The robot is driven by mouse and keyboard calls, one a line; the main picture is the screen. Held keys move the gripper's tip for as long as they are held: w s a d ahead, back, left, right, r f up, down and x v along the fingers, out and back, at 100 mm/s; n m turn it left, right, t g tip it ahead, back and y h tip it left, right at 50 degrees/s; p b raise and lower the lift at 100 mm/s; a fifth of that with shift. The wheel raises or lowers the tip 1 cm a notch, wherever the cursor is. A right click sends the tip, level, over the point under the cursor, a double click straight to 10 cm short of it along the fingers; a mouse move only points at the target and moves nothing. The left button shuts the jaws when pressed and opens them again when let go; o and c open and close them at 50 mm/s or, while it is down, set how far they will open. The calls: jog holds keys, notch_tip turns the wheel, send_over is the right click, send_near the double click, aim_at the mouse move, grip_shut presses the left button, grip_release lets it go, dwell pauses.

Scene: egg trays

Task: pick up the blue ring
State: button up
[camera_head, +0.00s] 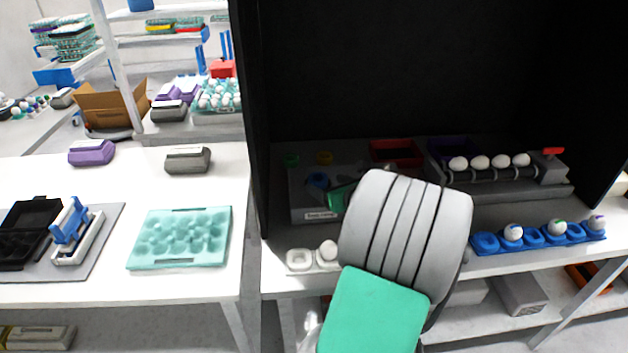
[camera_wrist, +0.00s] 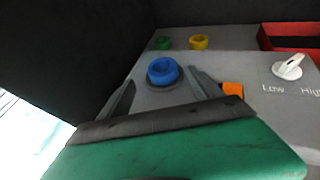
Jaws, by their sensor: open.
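The blue ring (camera_wrist: 163,71) sits on a dark round spot on top of a grey box in the wrist view. In the head view the blue ring (camera_head: 318,181) shows just left of my gripper. My gripper (camera_wrist: 162,88) is open, with one dark finger on each side of the ring's near part in the picture. The fingers do not appear to touch it, though the exact gap cannot be told. In the head view my gripper (camera_head: 340,197) is partly hidden behind my grey and green arm.
A green ring (camera_wrist: 164,43) and a yellow ring (camera_wrist: 199,42) stand behind the blue one. A white knob (camera_wrist: 288,67) and an orange part (camera_wrist: 233,89) are on the right. A dark wall rises at left. A red tray (camera_head: 396,152) lies at the back.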

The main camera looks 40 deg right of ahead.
aim_at(315, 177)
jog(key=x, duration=0.5)
jog(key=shift+d, duration=0.25)
jog(key=shift+c, duration=0.4)
jog(key=c, duration=1.3)
